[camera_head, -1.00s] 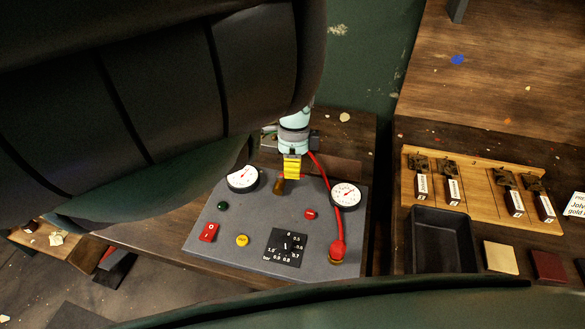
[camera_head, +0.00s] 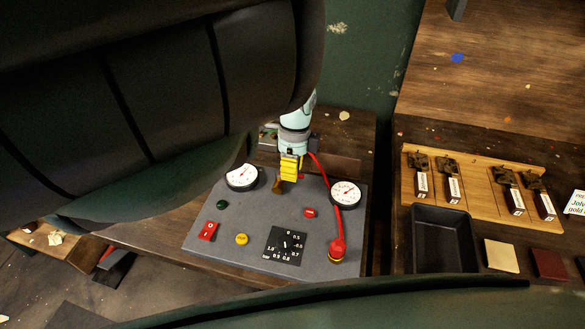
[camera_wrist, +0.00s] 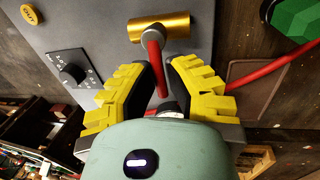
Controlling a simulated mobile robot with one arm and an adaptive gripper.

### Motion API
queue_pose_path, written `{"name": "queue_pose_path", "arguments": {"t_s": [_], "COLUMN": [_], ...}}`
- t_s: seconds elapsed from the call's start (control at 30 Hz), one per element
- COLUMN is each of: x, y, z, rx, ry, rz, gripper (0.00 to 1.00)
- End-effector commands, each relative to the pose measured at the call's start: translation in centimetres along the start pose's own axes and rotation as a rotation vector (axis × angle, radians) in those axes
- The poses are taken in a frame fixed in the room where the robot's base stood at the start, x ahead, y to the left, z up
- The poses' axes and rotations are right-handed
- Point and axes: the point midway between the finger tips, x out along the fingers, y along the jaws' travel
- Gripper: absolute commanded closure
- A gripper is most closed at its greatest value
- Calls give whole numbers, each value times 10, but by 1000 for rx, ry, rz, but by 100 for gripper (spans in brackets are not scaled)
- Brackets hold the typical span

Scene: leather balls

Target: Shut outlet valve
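In the wrist view a brass valve body (camera_wrist: 178,27) lies on the grey panel, with a red lever (camera_wrist: 154,58) reaching from it towards me. My gripper (camera_wrist: 162,72) has its two yellow fingers apart, one on each side of the lever, with gaps visible between lever and fingers. In the head view my gripper (camera_head: 289,168) is over the back of the panel (camera_head: 225,255), just above the brass valve (camera_head: 277,188); the lever is mostly hidden there. I cannot read a label naming this valve.
The panel carries two gauges (camera_head: 242,177) (camera_head: 345,193), a black dial (camera_head: 285,245), a yellow button (camera_head: 242,239) and a red switch (camera_head: 208,231). A red hose (camera_head: 327,182) runs close to my gripper's right. A black tray (camera_head: 442,240) stands on the right table.

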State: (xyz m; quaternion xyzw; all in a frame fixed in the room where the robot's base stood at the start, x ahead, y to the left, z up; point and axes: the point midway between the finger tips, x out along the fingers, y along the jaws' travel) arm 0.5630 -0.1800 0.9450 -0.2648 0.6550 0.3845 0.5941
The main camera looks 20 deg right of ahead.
Motion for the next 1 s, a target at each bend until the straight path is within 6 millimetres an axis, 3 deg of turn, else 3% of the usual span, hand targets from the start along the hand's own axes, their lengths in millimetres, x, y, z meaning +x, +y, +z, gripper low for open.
{"name": "queue_pose_path", "arguments": {"t_s": [0.3, 0.63, 0.83, 1.0], "x": [0, -6, -34, -74], "y": [1, 0, 0, -1], "z": [-1, 0, 2, 3], "rx": [-2, -4, -6, -8], "ry": [2, 2, -2, -4], "rz": [4, 4, -1, -2], "gripper": [59, 59, 59, 59]}}
